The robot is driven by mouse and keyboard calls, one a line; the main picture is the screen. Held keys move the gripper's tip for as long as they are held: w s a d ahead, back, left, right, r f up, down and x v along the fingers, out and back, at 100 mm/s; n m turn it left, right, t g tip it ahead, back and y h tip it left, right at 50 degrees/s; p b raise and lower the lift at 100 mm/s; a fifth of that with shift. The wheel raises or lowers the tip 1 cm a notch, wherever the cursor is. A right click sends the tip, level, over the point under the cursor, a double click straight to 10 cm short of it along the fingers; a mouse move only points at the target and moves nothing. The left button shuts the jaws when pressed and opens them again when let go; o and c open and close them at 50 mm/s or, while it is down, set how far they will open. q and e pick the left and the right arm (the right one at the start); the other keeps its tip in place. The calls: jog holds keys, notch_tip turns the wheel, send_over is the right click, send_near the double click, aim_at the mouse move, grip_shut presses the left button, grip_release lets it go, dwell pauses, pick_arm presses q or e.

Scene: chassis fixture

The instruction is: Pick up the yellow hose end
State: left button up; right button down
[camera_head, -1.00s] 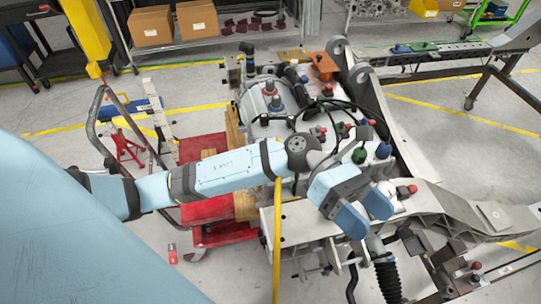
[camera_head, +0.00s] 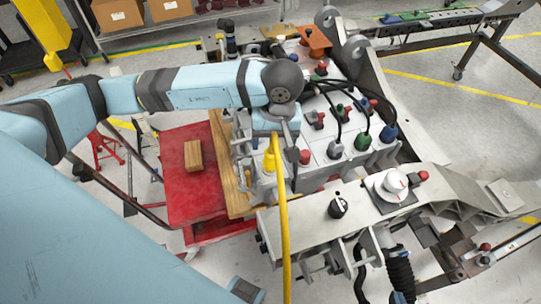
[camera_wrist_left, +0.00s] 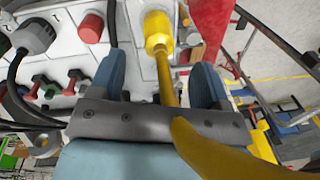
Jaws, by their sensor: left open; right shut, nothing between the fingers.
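The yellow hose end (camera_head: 269,161) is a yellow connector close to the near side of the chassis fixture (camera_head: 330,150), with a yellow hose (camera_head: 283,230) running down to the bottom edge. My left gripper (camera_head: 277,133) is just above it, its fingers mostly hidden in the head view. In the left wrist view its two blue fingers (camera_wrist_left: 160,68) are open, and the yellow connector (camera_wrist_left: 158,32) shows between and ahead of them. The hose runs back between the fingers and past the palm. I cannot tell whether a finger touches it. My right gripper is not in view.
A red knob (camera_head: 304,157) is close beside the hose end. A wooden block (camera_head: 193,156) lies on the red cart (camera_head: 188,185). A grey beam (camera_head: 300,222) crosses in front.

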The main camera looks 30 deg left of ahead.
aim_at(272, 151)
pick_arm(q)
notch_tip(272, 151, down, 2)
jog(key=shift+f, duration=0.15)
jog(key=f, duration=0.1)
jog(key=f+p, duration=0.1)
jog(key=f, duration=0.2)
jog(key=shift+a+f, duration=0.25)
jog(key=shift+f, duration=0.15)
jog(key=c, duration=1.2)
jog(key=shift+w, duration=0.1)
jog(key=shift+r, duration=0.6)
notch_tip(272, 151, up, 19)
jog(key=b, duration=0.1)
jog(key=shift+b, duration=0.3)
